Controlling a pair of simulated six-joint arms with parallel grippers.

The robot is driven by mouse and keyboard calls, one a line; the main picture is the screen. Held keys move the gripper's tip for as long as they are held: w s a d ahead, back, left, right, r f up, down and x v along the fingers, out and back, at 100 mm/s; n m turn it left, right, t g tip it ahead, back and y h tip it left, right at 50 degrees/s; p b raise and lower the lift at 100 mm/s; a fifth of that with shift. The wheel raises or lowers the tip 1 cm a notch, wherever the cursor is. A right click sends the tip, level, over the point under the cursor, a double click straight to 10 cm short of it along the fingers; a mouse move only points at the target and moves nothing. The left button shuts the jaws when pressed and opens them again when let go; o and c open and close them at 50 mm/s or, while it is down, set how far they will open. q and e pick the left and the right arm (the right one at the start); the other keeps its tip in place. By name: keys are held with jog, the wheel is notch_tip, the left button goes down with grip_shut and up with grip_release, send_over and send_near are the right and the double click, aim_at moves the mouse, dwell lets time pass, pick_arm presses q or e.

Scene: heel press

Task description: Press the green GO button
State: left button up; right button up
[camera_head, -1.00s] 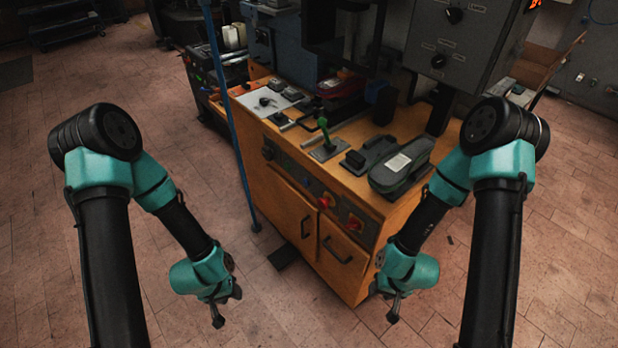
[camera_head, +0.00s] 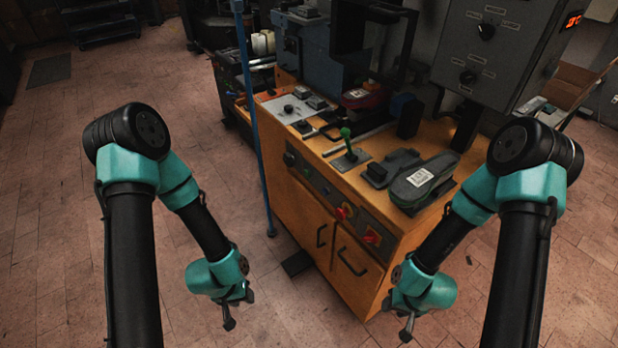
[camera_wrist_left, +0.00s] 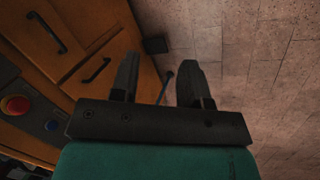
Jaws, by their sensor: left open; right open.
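A wooden press cabinet stands ahead, with a grey control strip (camera_head: 313,182) along its front top edge. The strip carries a red mushroom button (camera_head: 344,212), a red switch (camera_head: 372,236) and small dark buttons. A lever with a green knob (camera_head: 346,132) stands on the cabinet top. My left gripper (camera_head: 229,318) is open and empty, low and left of the cabinet. In the left wrist view its fingers (camera_wrist_left: 160,82) are apart, with floor and cabinet doors beyond. My right gripper (camera_head: 408,330) is low, near the cabinet's front right corner.
A blue pole (camera_head: 252,120) stands at the cabinet's left side. A dark shoe sole (camera_head: 422,180) lies on the top at right. A grey control box (camera_head: 500,50) rises behind. The tiled floor left of the cabinet is clear.

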dwell(0.4)
pick_arm(q)
grip_shut()
dwell(1.6)
